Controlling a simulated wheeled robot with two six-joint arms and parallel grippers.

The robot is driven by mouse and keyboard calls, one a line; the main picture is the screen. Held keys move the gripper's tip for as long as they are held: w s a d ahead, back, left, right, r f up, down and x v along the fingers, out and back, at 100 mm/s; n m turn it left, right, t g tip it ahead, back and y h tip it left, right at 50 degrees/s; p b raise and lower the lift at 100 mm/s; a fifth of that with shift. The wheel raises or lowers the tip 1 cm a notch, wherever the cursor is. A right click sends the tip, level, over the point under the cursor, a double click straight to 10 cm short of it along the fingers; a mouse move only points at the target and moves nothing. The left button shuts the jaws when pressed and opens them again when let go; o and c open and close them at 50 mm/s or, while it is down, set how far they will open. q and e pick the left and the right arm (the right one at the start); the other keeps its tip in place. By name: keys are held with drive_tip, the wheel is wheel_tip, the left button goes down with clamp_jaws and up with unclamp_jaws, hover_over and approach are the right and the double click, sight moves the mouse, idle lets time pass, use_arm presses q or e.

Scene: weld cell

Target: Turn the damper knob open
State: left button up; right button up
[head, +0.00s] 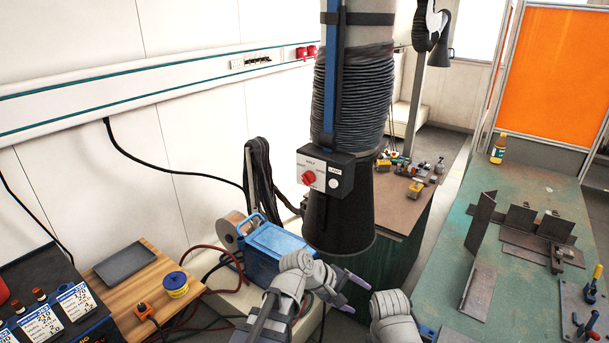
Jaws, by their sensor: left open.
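The damper knob (308,178) is a small red knob on the pale face of a dark control box (327,172). The box sits on the front of the black fume extraction hood (340,215), with a white round button to the right of the knob. My left gripper (350,292) is open and empty, below the hood's mouth and to the lower right of the knob, clear of it. Of my right arm only a grey link shows at the bottom; its gripper is out of view.
A blue welding machine (272,250) stands left of my left arm. A green workbench (450,270) with upright steel plates (480,222) is on the right. A wooden board (135,285) with a grey tray is at lower left. The space in front of the control box looks clear.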

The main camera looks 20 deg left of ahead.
use_arm(q)
drive_tip(key=w+a+r+n+t+h+p, duration=0.1)
drive_tip(key=w+a+r+n+t+h, duration=0.1)
drive_tip(key=w+a+r+n+t, duration=0.6)
drive_tip(key=n+t+y+p, duration=0.2)
drive_tip(key=n+t+y, duration=0.15)
drive_tip(key=n, duration=1.05)
approach(304, 181)
drive_tip(key=w, duration=0.2)
drive_tip(key=shift+t, duration=0.45)
drive_tip(key=shift+d+f+x, duration=0.1)
drive_tip(key=shift+d+x, duration=0.05)
drive_tip(key=shift+x, duration=1.15)
drive_tip(key=shift+d+f+x, duration=0.1)
drive_tip(key=shift+x, duration=1.15)
drive_tip(key=shift+d+f+x, duration=0.1)
drive_tip(key=shift+d+x, duration=0.05)
drive_tip(key=shift+x, duration=1.15)
drive_tip(key=shift+s, duration=0.2)
drive_tip(key=shift+c, duration=0.2)
clamp_jaws()
